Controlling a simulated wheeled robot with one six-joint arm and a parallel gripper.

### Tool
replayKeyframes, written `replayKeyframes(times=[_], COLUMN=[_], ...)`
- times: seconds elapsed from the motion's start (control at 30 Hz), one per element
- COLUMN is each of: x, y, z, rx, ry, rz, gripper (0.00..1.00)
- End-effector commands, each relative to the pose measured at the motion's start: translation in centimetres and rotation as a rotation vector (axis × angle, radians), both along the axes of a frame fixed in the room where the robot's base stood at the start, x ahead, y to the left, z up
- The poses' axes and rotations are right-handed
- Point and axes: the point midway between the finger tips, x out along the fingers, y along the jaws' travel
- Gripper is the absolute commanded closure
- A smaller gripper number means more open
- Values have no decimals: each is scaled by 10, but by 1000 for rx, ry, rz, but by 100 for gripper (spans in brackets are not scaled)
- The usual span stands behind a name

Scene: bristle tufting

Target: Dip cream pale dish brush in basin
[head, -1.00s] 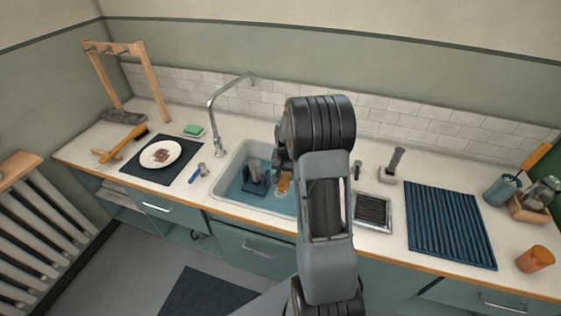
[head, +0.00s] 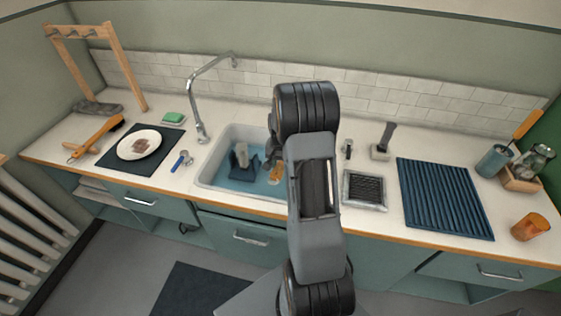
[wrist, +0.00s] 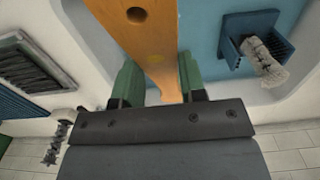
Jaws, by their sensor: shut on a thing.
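My gripper (wrist: 160,85) is shut on the tan wooden handle (wrist: 150,45) of a brush, with green-sided fingers on either side of it. The handle has a round hole and runs out of the top of the wrist view. Its orange-tan part (head: 276,173) also shows over the sink in the head view. The brush's bristles are not visible, so I cannot tell their colour. The basin (head: 207,178) is a white sink with blue water (head: 235,185). My arm covers the sink's right part. I cannot tell whether the brush touches the water.
A dark blue caddy (head: 243,171) with a pale grey item stands in the sink. A tall faucet (head: 201,110) rises behind its left side. A drain tray (head: 364,203) and a ribbed blue mat (head: 443,200) lie to the right. A plate (head: 139,146) lies on the left.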

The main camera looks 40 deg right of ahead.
Motion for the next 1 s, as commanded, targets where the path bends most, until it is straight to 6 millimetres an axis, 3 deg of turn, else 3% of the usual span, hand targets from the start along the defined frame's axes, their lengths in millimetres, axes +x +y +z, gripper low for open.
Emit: replayKeyframes(times=[0.03,0.6,1.0], x=[0,0,0], y=[0,-1,-1], z=[-10,-69,-94], rx=[0,0,-1], ry=[0,0,-2], rz=[0,-1,-1], gripper=[90,90,90])
